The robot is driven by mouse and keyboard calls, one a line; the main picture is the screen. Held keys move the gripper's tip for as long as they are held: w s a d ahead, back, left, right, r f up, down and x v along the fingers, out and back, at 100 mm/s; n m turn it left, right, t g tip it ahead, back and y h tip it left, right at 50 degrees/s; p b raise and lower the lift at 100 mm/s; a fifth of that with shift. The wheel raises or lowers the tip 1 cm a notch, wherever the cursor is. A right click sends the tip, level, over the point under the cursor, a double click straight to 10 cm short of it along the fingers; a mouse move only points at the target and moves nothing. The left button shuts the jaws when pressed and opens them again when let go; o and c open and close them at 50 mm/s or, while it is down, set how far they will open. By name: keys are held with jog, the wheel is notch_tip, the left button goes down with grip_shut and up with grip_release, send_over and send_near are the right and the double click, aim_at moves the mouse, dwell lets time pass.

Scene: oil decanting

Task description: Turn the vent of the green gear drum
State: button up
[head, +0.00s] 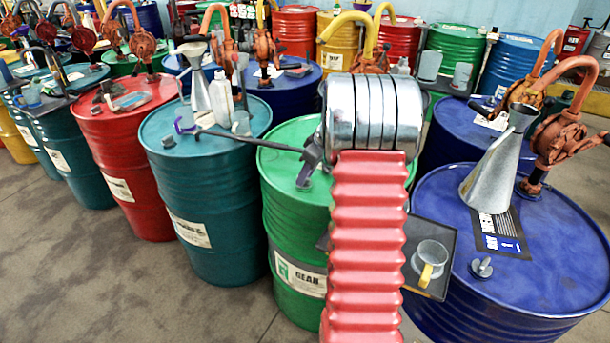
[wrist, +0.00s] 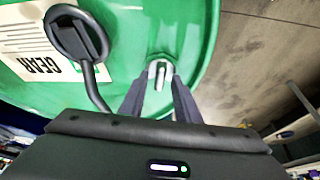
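The green gear drum (head: 295,240) stands in the middle of the head view, its "GEAR" label on the front. Its vent (head: 305,175) is a small grey fitting near the left edge of the lid. My gripper (head: 312,155) is dark and just above the vent, partly blocked by my arm. In the wrist view, the green lid (wrist: 130,85) fills the upper left. The vent (wrist: 160,76) lies between the tips of my gripper (wrist: 161,75), one finger on each side. I cannot tell whether the fingers press on it.
A dark ring-shaped object with a curved rod (wrist: 76,35) is left of the fingers in the wrist view. A teal drum (head: 210,220) stands left and a blue drum (head: 510,290) right. A tray (head: 448,240) with a mug is beside the green drum. Open floor (head: 120,290) is front left.

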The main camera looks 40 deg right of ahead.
grip_shut()
jog(key=shift+a, duration=0.3)
jog(key=shift+d, duration=0.2)
jog(key=shift+m, duration=0.4)
jog(key=m+h, duration=0.2)
jog(key=m, duration=0.2)
jog(key=shift+a+m, duration=0.15)
jog(key=shift+m, duration=0.15)
jog(key=shift+f+m+h, duration=0.1)
jog(key=shift+m+h, duration=0.6)
jog(key=shift+m, duration=1)
jog(key=shift+w+a+m+g+h, duration=0.1)
jog(key=shift+m+g+h, duration=0.3)
jog(key=shift+m, duration=0.85)
jog(key=shift+m+g+h, duration=0.3)
jog(key=shift+m+g, duration=0.1)
jog(key=shift+m, duration=0.85)
jog(key=shift+m+g+h, duration=0.3)
jog(key=shift+m+g, duration=0.4)
jog(key=shift+m, duration=1.4)
